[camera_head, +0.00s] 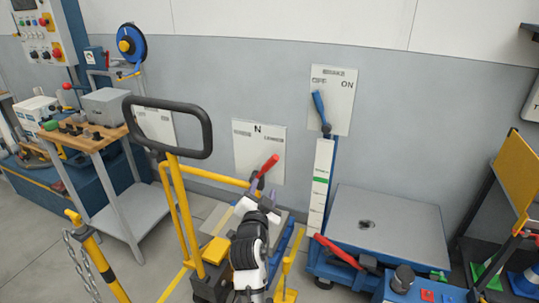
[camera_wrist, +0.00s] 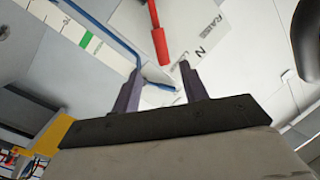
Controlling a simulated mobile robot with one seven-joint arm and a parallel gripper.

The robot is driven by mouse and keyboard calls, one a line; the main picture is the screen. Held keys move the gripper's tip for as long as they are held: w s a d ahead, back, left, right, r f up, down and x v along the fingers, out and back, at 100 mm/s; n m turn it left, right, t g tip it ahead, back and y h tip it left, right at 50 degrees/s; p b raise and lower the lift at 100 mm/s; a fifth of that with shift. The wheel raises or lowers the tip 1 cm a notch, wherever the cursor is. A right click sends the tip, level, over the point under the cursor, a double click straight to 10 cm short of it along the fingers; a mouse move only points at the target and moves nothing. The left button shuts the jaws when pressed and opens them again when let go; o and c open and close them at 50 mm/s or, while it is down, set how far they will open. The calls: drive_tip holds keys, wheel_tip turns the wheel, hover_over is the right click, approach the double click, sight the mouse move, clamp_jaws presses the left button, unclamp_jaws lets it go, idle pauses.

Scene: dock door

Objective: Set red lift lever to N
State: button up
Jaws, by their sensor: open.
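The red lift lever (camera_head: 268,164) stands out from a white wall plate (camera_head: 246,152) marked N at top centre, with a small label on each side. The lever leans to the right of N, toward the right-hand label. In the wrist view the lever's red grip (camera_wrist: 160,46) points down toward the gap between my fingers, with RAISE and N on the plate (camera_wrist: 207,38) to its right. My gripper (camera_head: 263,191) is open and empty, just below the lever grip. Its two purple fingers show in the wrist view (camera_wrist: 160,78); contact with the lever is not visible.
A blue lever (camera_head: 319,108) on an ON plate is up to the right, above a grey-topped dock unit (camera_head: 372,225). A yellow-framed cart with a black handle (camera_head: 167,104) stands close on the left. A wooden-topped workbench (camera_head: 87,141) is farther left.

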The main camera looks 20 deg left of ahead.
sight(269, 166)
drive_tip(key=p+x, duration=0.3)
drive_tip(key=x, duration=0.8)
drive_tip(key=shift+w+r+p, duration=0.15)
drive_tip(key=shift+w+p, duration=0.25)
drive_tip(key=shift+x, duration=0.85)
clamp_jaws()
